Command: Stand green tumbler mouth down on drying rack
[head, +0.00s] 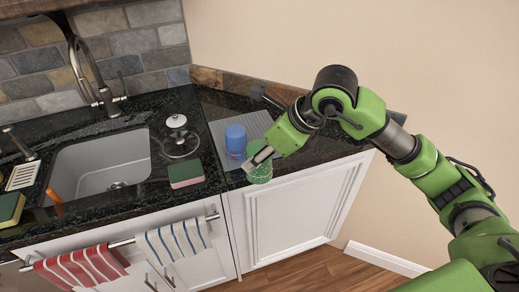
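The green tumbler (260,174) shows at the front edge of the dark counter, overlapping that edge in the picture. My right gripper (256,160) is at its upper part, with a grey finger across it, and appears shut on it; the far finger is hidden. I cannot tell which end of the tumbler is its mouth. The grey ridged drying rack (258,121) lies on the counter behind it. A blue tumbler (236,138) stands at the rack's left part, close behind the green one. My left gripper is not in view.
A sink (100,165) with a tall faucet (97,80) is at the left. Striped towels (172,240) hang below. The rack's right part looks clear, though my arm hides some of it.

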